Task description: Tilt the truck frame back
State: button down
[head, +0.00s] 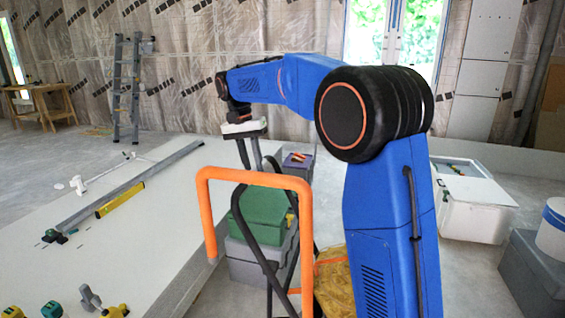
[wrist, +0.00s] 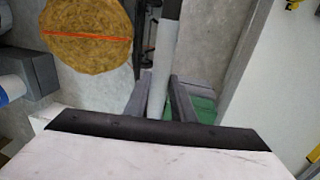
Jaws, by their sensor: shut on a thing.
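The truck frame shows in the head view as black curved tubes (head: 253,243) standing upright or slightly tilted; its exact lean is hard to tell. An orange hoop (head: 255,178) rises in front of it and partly hides it; I cannot tell whether the two are joined. My gripper (head: 250,160) points down behind the hoop at the frame's top. In the wrist view my gripper (wrist: 161,97) is shut with its grey fingers on either side of a pale tube (wrist: 158,82) that looks like part of the frame.
A green case (head: 262,215) sits on grey boxes beyond the frame. A tan strapped bundle (head: 332,280) lies right of it, also in the wrist view (wrist: 88,45). A white slab (head: 110,225) with tools lies left. A white open box (head: 470,205) stands right.

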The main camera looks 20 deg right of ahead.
jog(key=w+a+f, duration=0.4)
jog(key=w+a, duration=0.1)
jog(key=a, duration=0.3)
jog(key=shift+w, duration=0.1)
jog(key=c, duration=1.5)
grip_release()
jog(key=shift+w+f, duration=0.1)
jog(key=shift+w+a+r, duration=0.2)
jog(key=shift+a+r, duration=0.1)
jog(key=shift+r, duration=1.7)
jog(key=shift+w+a+r, duration=0.25)
jog(key=shift+a+r, duration=0.05)
jog(key=shift+r, duration=1.7)
jog(key=shift+w+a+r, duration=0.2)
jog(key=shift+a+r, duration=0.1)
jog(key=shift+r, duration=1.7)
